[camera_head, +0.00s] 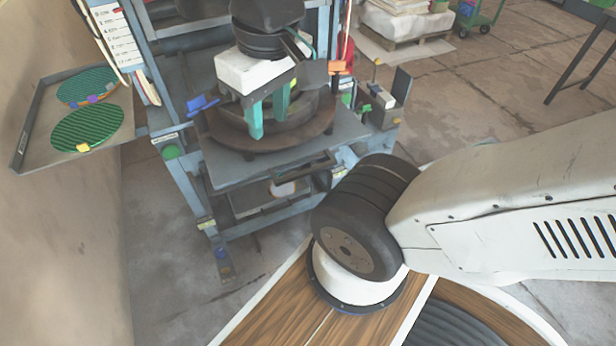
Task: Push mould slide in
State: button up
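The mould slide is most likely the round brown base (235,136) on the grey press table (240,172), with a dark round mould (297,125) on top. A dark bar-shaped handle (308,165) shows at the table's front right edge. My gripper (267,121) points down at the mould, with two teal fingers standing apart and nothing clearly seen between them. The fingers overlap the mould in this view, and I cannot tell whether they touch it. My wrist and white gripper body hide the back of the mould.
The press has a blue-grey frame (185,190). On the left, a tray (32,128) holds two round green ribbed plates (88,128). A blue knob (202,104) and an orange part (338,67) flank the mould. A loaded pallet (405,25) stands behind.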

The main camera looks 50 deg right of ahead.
aim_at(318, 122)
jog(key=k, duration=1.25)
jog(key=z, duration=0.95)
jog(key=i, duration=0.45)
jog(key=u, duration=0.2)
